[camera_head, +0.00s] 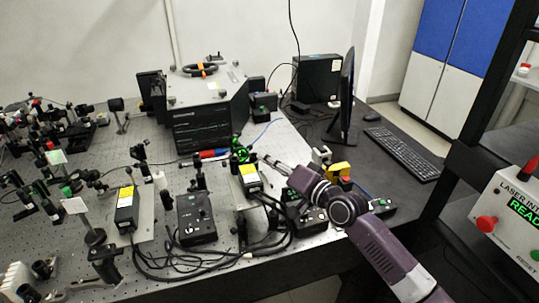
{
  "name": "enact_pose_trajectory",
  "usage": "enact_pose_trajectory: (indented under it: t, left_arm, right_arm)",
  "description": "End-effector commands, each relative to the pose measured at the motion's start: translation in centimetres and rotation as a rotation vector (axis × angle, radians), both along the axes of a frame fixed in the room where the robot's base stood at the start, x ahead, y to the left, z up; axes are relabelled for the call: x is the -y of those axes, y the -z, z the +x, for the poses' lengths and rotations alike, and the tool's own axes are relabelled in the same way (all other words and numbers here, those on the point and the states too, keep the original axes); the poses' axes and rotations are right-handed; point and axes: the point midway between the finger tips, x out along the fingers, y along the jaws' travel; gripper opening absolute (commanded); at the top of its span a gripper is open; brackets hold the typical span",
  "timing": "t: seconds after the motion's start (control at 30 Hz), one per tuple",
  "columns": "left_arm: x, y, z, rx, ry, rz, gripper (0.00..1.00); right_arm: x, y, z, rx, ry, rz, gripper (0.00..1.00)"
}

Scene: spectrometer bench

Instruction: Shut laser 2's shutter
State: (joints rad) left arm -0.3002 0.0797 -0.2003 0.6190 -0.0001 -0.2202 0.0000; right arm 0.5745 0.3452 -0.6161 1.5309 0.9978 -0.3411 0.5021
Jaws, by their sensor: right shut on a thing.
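Two black lasers with yellow labels stand on the perforated bench, a left one (126,209) and a right one (249,180). I cannot read which is numbered 2. My right arm comes in from the lower right. Its gripper (266,159) points left and is at the far end of the right laser, with its jaws shut on a small part there. That part, seemingly the shutter, is too small and too covered to make out. A green glow (241,154) shows just left of the fingertips. My left gripper is not in view.
A large instrument (205,118) stands behind. A yellow box (339,170) is right of my gripper. A monitor (345,92), a keyboard (404,152) and a lit interlock panel (510,220) are farther right.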

Motion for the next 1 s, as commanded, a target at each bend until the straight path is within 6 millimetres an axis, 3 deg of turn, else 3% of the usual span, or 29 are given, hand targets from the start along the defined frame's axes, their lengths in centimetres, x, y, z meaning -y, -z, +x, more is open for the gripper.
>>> enact_pose_trajectory:
  t: [0.03, 0.5, 0.7, 1.0]
  left_arm:
    - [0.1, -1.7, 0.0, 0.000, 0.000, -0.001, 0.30]
    - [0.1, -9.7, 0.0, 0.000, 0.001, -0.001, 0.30]
    - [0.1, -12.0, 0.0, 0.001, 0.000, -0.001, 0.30]
    - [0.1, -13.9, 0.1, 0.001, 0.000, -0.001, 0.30]
  right_arm:
    - [-0.2, -0.9, -0.1, 0.008, -0.002, -0.040, 0.00]
    - [-1.9, -2.4, -0.7, 0.143, -0.003, -0.457, 0.00]
    - [-2.7, -2.5, -0.9, 0.197, -0.003, -0.621, 0.00]
    - [-3.5, -2.4, -1.2, 0.254, -0.004, -0.797, 0.00]
